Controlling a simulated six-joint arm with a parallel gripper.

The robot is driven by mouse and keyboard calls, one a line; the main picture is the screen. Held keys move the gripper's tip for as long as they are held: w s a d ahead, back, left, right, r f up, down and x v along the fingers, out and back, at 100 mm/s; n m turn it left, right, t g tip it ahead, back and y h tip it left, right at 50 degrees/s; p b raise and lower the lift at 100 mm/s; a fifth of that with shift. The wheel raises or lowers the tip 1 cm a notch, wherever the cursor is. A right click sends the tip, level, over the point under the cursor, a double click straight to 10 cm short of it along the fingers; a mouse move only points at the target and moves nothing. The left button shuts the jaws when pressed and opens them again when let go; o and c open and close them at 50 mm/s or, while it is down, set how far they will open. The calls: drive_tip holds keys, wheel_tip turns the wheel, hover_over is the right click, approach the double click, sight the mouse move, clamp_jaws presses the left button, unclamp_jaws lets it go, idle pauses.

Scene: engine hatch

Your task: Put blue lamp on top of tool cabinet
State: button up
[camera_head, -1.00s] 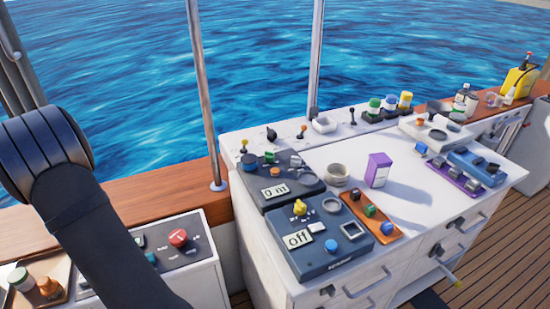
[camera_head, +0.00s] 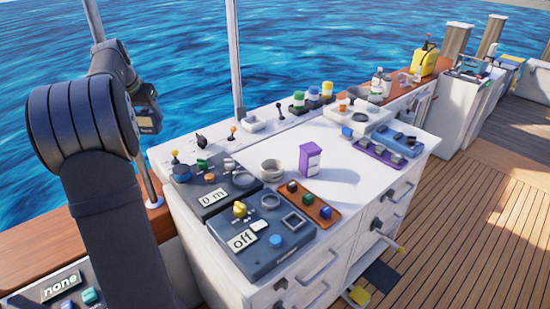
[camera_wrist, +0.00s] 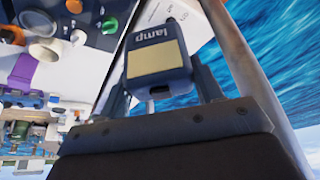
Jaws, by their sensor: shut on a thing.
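My gripper (camera_wrist: 160,84) is shut on a dark blue lamp (camera_wrist: 157,55) with a pale panel marked "lamp", one finger on each side. In the head view the lamp (camera_head: 147,112) hangs from the end of my arm at the upper left, near the window posts and left of the white drawer cabinet (camera_head: 345,254). Its lower part is partly hidden there. The cabinet's white top (camera_head: 345,177) is lower and to the right, apart from the lamp. I cannot tell for certain that this is the tool cabinet.
A purple box (camera_head: 309,158) and a round bowl (camera_head: 271,170) stand on the top. Control panels (camera_head: 262,230) cover its left side. A blue panel (camera_head: 394,139) and a purple one lie at the right. Open white surface lies right of the box. A window post (camera_head: 235,60) rises behind.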

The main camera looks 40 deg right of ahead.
drive_tip(key=s+d+f, duration=0.2)
drive_tip(key=d+f, duration=0.2)
drive_tip(key=d, duration=0.8)
drive_tip(key=s+d+f, duration=0.2)
drive_tip(key=d+f, duration=0.2)
drive_tip(key=d, duration=0.8)
drive_tip(key=s+d+f, duration=0.2)
drive_tip(key=d+f, duration=0.2)
drive_tip(key=d, duration=0.8)
drive_tip(key=shift+s+d+f, duration=0.1)
drive_tip(key=shift+f, duration=2.35)
drive_tip(key=shift+s+d+f, duration=0.1)
drive_tip(key=shift+f, duration=2.35)
drive_tip(key=shift+f, duration=0.2)
drive_tip(key=o, duration=1.1)
drive_tip(key=shift+r, duration=0.1)
